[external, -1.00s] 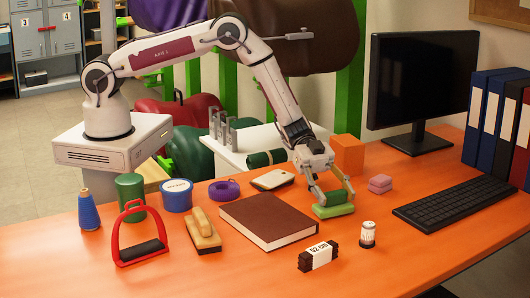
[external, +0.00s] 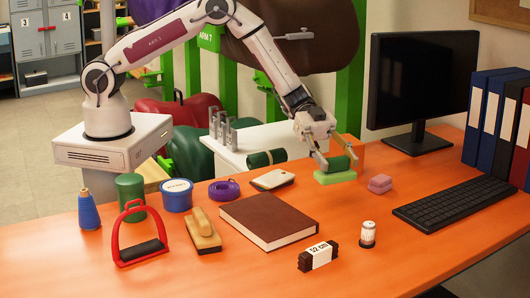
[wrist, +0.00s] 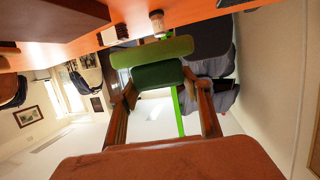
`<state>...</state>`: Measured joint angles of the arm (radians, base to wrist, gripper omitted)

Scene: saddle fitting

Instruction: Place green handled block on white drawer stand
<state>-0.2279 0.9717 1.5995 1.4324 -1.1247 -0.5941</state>
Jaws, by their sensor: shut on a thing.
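The green handled block has a light green base (external: 335,177) and a dark green rounded handle (external: 341,163). My gripper (external: 338,163) is shut on its handle, with the base below; the block appears lifted off the desk, near its back edge. In the wrist view, the handle (wrist: 158,74) sits between my fingers (wrist: 162,100), and the light green base (wrist: 150,50) is beyond it. A white stand (external: 280,137) is behind the desk, left of my gripper; its front is mostly hidden, and I cannot make out drawers.
Metal pieces (external: 222,130) stand on the white stand, and a dark green roll (external: 265,158) lies near its front edge. An orange box (external: 358,150) is behind the block. A pink block (external: 380,184), phone-like object (external: 272,180) and brown book (external: 268,220) are nearby on the desk.

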